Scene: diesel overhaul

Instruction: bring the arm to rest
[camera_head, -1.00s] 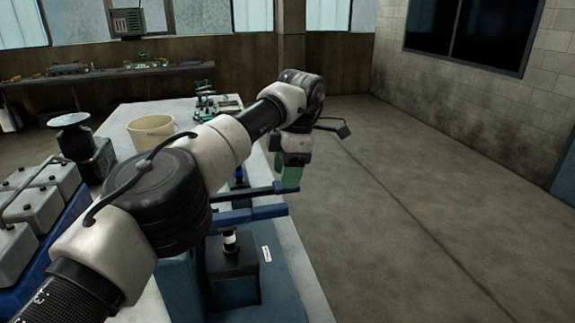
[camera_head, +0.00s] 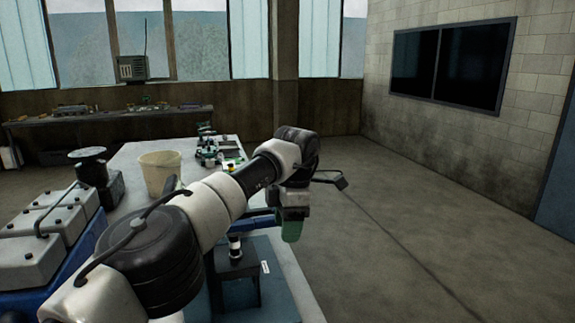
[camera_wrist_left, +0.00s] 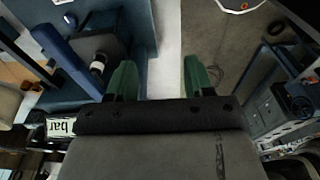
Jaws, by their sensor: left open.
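My left arm reaches in from the lower left across the head view. My left gripper (camera_head: 291,230) points down beside the right edge of the table (camera_head: 285,262). In the left wrist view its two green fingers (camera_wrist_left: 160,80) stand apart with nothing between them. Under the gap lie the pale table edge and the floor. My right gripper does not show in either view.
A dark fixture (camera_head: 238,268) with a blue bar stands on the table close to my gripper. A cream bucket (camera_head: 160,172), a green-framed device (camera_head: 208,150) and a grey engine block (camera_head: 45,232) are also there. The floor (camera_head: 400,230) at right is open.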

